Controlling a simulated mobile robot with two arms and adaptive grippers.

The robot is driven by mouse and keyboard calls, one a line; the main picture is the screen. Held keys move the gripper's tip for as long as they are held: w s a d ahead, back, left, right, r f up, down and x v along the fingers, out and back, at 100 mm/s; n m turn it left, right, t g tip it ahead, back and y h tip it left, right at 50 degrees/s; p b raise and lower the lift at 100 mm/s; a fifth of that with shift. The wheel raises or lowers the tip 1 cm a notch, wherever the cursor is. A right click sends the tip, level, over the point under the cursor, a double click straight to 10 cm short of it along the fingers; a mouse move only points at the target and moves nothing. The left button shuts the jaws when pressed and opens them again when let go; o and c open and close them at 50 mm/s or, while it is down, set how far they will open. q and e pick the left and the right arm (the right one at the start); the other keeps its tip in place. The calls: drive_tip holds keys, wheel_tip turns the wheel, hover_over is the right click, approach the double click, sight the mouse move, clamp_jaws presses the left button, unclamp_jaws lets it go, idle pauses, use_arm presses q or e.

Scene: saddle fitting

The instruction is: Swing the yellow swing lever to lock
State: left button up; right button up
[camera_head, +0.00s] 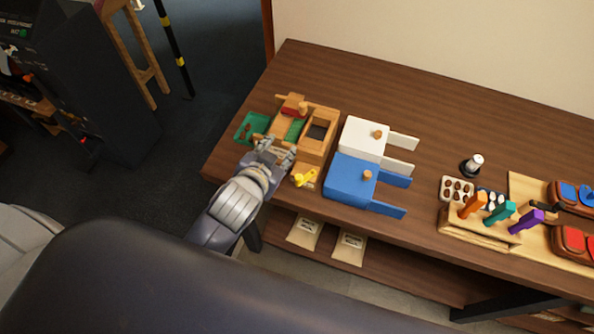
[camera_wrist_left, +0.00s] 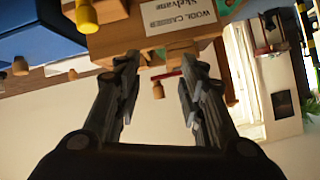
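The yellow swing lever (camera_head: 305,178) sits on a small wooden block at the table's front edge, left of the blue box. In the left wrist view a yellow peg-like part of it (camera_wrist_left: 87,17) shows at the top left. My left gripper (camera_head: 276,149) is just left of the lever, at the front of the wooden wool carder (camera_head: 316,147), and apart from the lever. In the left wrist view its two fingers (camera_wrist_left: 160,65) are spread with nothing held between them. The carder's label (camera_wrist_left: 178,14) lies beyond the fingertips. My right gripper is not in view.
A green tray (camera_head: 245,128) lies left of the carder. A white box (camera_head: 360,138) and a blue box (camera_head: 349,180) with knobs stand right of the lever. A rack with coloured handles (camera_head: 487,229) stands farther right. The table's back is clear.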

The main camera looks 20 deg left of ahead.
use_arm(q)
drive_tip(key=w+d+r+m+t+h, duration=0.4)
drive_tip(key=d+r, duration=0.1)
drive_tip(key=r, duration=0.5)
drive_tip(key=w+d+r+m+t+h, duration=0.35)
drive_tip(key=d+r, duration=0.25)
drive_tip(key=r, duration=0.5)
drive_tip(key=s+d+r+m+g+h, duration=0.3)
drive_tip(key=s+d+m+g+h, duration=0.3)
drive_tip(key=d+m, duration=0.25)
drive_tip(key=s+d+r+m+g+h, duration=0.35)
drive_tip(key=d+m+g+h, duration=0.4)
drive_tip(key=m, duration=0.25)
drive_tip(key=m+g+y+p, duration=0.1)
drive_tip(key=m+g+y, duration=0.6)
drive_tip(key=y, duration=1.3)
approach(298, 177)
drive_tip(key=shift+m+t, duration=0.4)
drive_tip(key=shift+t, duration=0.2)
drive_tip(key=f+p, duration=0.1)
drive_tip(key=f, duration=0.1)
drive_tip(key=f+p, duration=0.1)
drive_tip(key=f, duration=0.2)
drive_tip(key=s+f+p, duration=0.1)
drive_tip(key=f, duration=0.2)
drive_tip(key=shift+d+f, duration=0.2)
drive_tip(key=shift+f+p, duration=0.3)
drive_tip(key=shift+f, duration=0.2)
